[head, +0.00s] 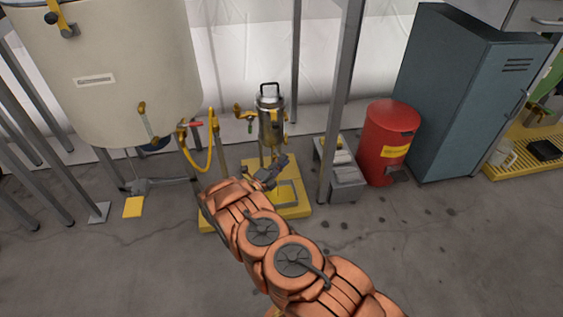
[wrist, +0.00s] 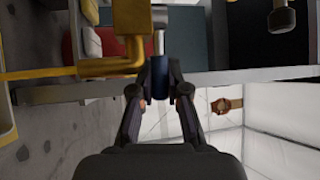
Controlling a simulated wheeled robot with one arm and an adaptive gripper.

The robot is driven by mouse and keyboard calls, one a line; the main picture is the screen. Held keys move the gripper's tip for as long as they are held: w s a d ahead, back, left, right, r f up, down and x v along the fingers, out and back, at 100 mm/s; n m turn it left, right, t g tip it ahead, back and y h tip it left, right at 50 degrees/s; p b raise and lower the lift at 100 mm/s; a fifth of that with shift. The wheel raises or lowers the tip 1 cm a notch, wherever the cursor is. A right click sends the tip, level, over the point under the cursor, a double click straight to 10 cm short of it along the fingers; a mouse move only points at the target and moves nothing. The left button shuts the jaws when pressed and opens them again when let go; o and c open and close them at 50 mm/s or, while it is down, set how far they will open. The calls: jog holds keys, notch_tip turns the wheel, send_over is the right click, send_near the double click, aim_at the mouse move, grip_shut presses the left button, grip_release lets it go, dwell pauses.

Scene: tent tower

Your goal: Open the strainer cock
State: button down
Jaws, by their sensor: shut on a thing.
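The strainer (head: 270,125) is a steel canister with a black top handle and brass fittings, standing upright over a yellow base. In the head view my gripper (head: 270,174) is low in front of it, and the strainer cock is hard to make out there. In the wrist view my gripper (wrist: 159,84) is shut with a small dark blue part (wrist: 158,47) between its fingertips. It looks like the handle of the strainer cock, beside a yellow-brass fitting (wrist: 129,45). How far the cock is turned cannot be told.
A large cream tank (head: 110,95) stands at left, with a yellow hose (head: 197,165) by the red-handled valve (head: 190,125). A grey post (head: 340,100), a grey metal box (head: 344,181), a red bin (head: 388,145) and a blue-grey locker (head: 455,95) stand at right.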

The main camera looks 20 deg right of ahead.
jog(key=c, duration=1.1)
grip_release()
jog(key=shift+c, duration=0.2)
jog(key=v, duration=1.2)
